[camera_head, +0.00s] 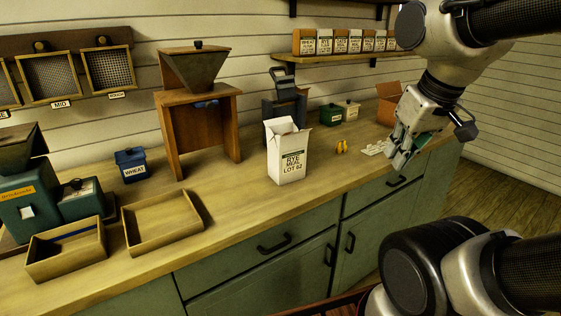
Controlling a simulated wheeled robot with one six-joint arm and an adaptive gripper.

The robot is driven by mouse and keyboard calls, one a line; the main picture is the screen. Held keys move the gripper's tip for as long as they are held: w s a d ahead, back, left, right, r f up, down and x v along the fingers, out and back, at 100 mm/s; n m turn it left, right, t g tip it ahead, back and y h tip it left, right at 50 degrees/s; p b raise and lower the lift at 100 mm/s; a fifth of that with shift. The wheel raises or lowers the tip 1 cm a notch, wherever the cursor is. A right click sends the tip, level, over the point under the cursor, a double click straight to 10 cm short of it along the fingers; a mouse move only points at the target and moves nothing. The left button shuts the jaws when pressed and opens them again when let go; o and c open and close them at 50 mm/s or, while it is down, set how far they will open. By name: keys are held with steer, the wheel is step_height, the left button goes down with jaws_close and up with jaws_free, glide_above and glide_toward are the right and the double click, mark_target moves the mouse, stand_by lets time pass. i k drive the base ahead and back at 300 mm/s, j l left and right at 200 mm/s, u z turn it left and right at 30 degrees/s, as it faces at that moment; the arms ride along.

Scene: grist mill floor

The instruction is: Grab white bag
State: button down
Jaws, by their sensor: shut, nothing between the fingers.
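The white bag (287,158), open at the top and printed "RYE MEAL LOT 62", stands upright on the wooden counter (235,205) near its front edge. My gripper (400,160) is to the right of the bag, near the counter's front right part, pointing down. Its fingers are shut and empty. It is well apart from the bag, and small items lie between them.
Small yellow items (341,147) and a pale tray (374,148) lie between bag and gripper. A dark device (285,98) stands behind the bag. A wooden hopper stand (198,110) and an empty wooden tray (163,222) are to its left. Counter directly left of the bag is clear.

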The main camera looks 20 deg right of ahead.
mark_target(286, 167)
steer(key=i+l+u, duration=0.2)
steer(key=l, duration=0.2)
steer(key=i+l+u, duration=0.2)
steer(key=l, duration=0.25)
steer(key=i+l+u, duration=0.2)
steer(key=l, duration=0.25)
steer(key=l+u, duration=0.2)
steer(key=l, duration=0.3)
steer(key=l+u, duration=0.15)
steer(key=l, duration=0.35)
steer(key=i+j, duration=0.1)
